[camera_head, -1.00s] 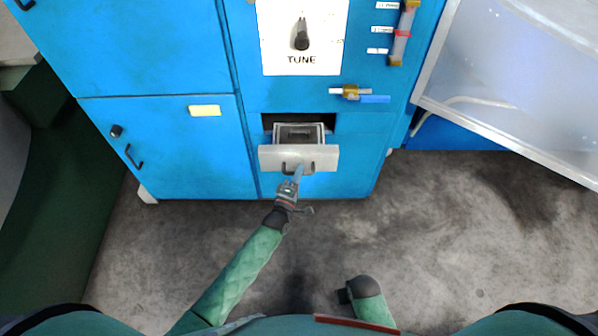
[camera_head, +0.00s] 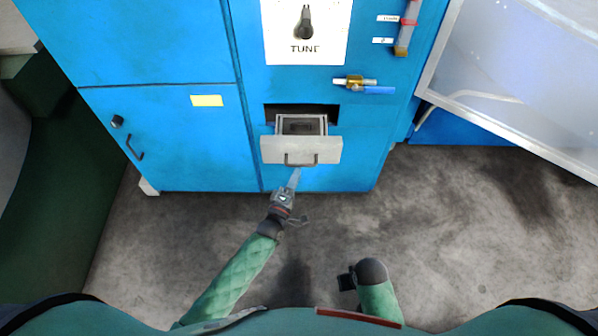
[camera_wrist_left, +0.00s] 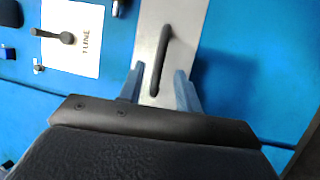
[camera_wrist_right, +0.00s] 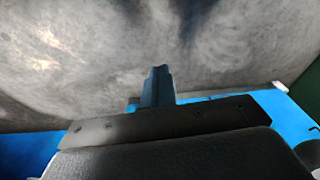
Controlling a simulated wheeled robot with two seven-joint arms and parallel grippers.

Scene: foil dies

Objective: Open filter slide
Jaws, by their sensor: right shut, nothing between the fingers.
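The filter slide (camera_head: 275,148) is a small drawer with a pale grey front, and it stands out of its slot in the blue cabinet. A dark open compartment shows behind its front. Its dark bar handle (camera_head: 301,163) is on the front. My left gripper (camera_head: 294,178) is just below and in front of the handle. In the left wrist view its two fingers (camera_wrist_left: 157,90) are apart, with the handle (camera_wrist_left: 160,58) ahead and between their lines, and no grip shows. My right gripper (camera_wrist_right: 158,84) is shut and empty, low over the floor.
The blue cabinet (camera_head: 180,130) fills the back, with a TUNE panel (camera_head: 290,45) and a valve with a blue lever (camera_head: 372,90) above the slide. A clear framed panel (camera_head: 520,70) sticks out at right. The concrete floor (camera_head: 470,230) is free.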

